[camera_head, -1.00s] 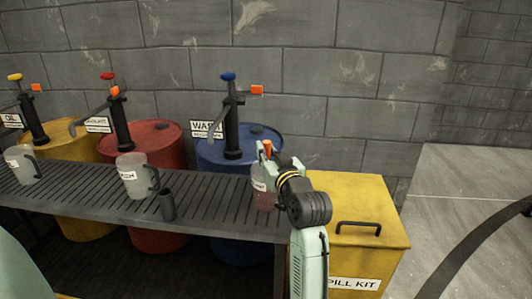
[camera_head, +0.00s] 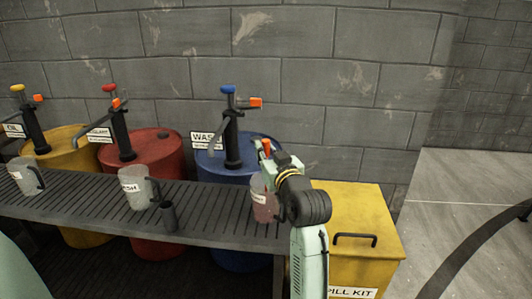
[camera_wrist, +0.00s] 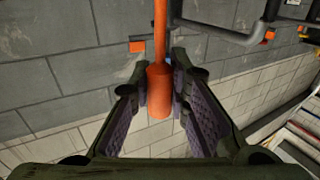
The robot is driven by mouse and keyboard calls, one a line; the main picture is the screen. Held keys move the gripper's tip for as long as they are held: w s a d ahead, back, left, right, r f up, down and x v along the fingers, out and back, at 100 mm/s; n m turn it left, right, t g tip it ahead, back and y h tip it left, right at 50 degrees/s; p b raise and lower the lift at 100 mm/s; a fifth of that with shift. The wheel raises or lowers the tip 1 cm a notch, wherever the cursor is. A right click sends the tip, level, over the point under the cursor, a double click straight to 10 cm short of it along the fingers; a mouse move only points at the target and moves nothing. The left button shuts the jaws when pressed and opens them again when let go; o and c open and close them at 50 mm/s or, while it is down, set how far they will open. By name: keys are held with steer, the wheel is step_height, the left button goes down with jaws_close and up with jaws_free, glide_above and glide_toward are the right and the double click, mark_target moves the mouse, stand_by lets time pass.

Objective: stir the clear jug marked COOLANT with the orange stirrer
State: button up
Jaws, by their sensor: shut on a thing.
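The orange stirrer (camera_wrist: 159,92) is between my gripper's fingers in the wrist view. Only its top shows in the head view (camera_head: 266,146). My gripper (camera_head: 270,160) is shut on the stirrer above the right-hand jug. That clear jug (camera_head: 264,204) holds reddish liquid and stands at the right end of the slatted bench. Its label is partly hidden, so I cannot read the whole word. Whether the stirrer's lower end is in the liquid cannot be told.
The slatted bench (camera_head: 90,200) also bears a jug with a WASH-like label (camera_head: 134,190), another jug (camera_head: 22,178) and a dark cup (camera_head: 168,216). Yellow, red and blue drums (camera_head: 240,165) with pumps stand behind. A yellow spill kit box (camera_head: 362,215) is beside my arm.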

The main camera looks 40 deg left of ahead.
steer(key=shift+r+p, duration=3)
steer(key=shift+r, duration=1.15)
steer(key=shift+r+p, duration=1.95)
steer(key=shift+r, duration=0.5)
